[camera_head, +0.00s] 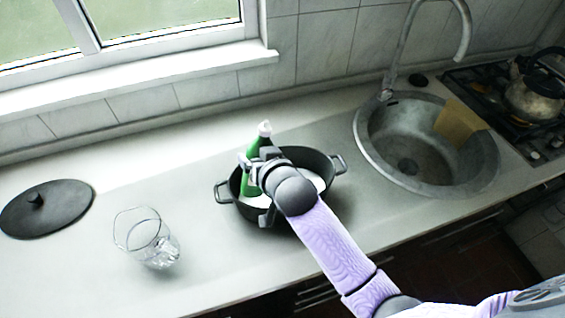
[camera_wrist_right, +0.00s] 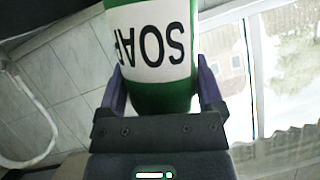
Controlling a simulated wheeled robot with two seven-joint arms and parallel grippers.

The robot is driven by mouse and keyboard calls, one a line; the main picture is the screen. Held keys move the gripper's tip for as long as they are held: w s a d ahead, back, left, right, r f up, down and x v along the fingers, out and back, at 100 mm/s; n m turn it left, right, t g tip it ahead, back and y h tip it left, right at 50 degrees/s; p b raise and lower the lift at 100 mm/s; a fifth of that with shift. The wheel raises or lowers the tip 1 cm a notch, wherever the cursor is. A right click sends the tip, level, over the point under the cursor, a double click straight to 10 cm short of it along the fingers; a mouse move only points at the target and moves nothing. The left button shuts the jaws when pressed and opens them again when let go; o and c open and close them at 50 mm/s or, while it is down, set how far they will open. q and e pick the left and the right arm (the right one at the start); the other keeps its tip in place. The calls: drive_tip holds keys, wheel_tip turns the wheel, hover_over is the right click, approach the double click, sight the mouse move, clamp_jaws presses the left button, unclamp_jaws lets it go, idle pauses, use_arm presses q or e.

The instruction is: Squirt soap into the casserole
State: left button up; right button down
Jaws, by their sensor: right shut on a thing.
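The black casserole (camera_head: 322,159) with two side handles stands on the counter, partly hidden under my right arm. Something white shows inside it. A green soap bottle (camera_head: 256,146) with a white cap is upright or slightly tilted over the casserole's left part. My right gripper (camera_head: 252,178) is shut on the bottle. In the right wrist view the soap bottle (camera_wrist_right: 150,45), with a white label reading SOAP, sits between the fingers of my right gripper (camera_wrist_right: 163,92). Whether the bottle touches the casserole cannot be told. My left gripper is not in view.
A black lid (camera_head: 60,208) lies on the counter at the left. A clear glass (camera_head: 150,238) stands near the front edge. A kettle (camera_head: 535,98) stands on the stove at right.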

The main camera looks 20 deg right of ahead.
wheel_tip(320, 180, down, 8)
drive_tip(key=n+h+b, duration=0.1)
drive_tip(key=n+b, duration=0.1)
drive_tip(key=b, duration=0.5)
drive_tip(key=shift+a+f+t, duration=0.1)
drive_tip(key=shift+f+t, duration=0.05)
drive_tip(key=shift+t, duration=0.25)
